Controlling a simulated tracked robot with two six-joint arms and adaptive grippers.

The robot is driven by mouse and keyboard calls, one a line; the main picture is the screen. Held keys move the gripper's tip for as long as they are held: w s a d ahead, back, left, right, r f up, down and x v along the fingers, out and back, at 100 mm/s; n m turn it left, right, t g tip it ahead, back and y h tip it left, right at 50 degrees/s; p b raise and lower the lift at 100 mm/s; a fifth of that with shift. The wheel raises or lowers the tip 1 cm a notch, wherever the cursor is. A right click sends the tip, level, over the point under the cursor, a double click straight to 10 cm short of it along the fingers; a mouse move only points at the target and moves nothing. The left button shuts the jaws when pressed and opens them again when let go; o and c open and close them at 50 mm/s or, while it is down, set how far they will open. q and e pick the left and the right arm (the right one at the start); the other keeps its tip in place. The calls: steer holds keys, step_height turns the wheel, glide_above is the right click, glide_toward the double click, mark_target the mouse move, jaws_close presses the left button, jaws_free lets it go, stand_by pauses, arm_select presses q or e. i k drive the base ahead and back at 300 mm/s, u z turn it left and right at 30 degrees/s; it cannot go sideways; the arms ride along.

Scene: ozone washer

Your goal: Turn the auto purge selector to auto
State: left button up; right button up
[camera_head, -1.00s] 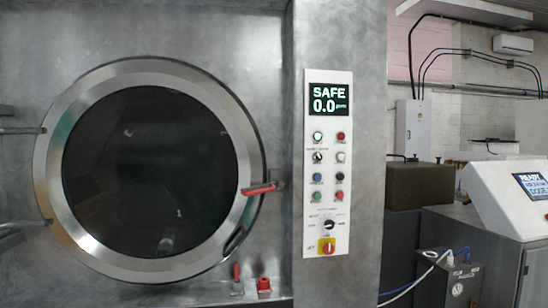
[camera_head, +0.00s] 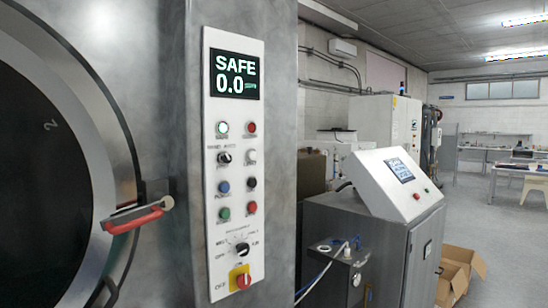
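The white control panel (camera_head: 236,180) is on the grey metal front of the washer. It has a black selector knob (camera_head: 224,157) in the left column, below a green button, with a small label above it that seems to end in "AUTO". A larger black rotary selector (camera_head: 242,249) sits lower, with several printed positions around it. The small print is too blurred to tell which one is the auto purge selector, or exactly where either pointer stands. Neither gripper is in view.
The display (camera_head: 234,76) reads SAFE 0.0. A red and yellow switch (camera_head: 240,280) is at the panel's bottom. A red door handle (camera_head: 133,219) sticks out left of the panel.

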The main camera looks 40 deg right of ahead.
mark_target(227, 159)
steer(key=z, duration=0.35)
steer(key=i, duration=0.85)
steer(key=z, duration=0.6)
steer(key=k, duration=0.85)
steer(key=z, duration=0.2)
steer(key=i, duration=0.85)
steer(key=u, duration=0.1)
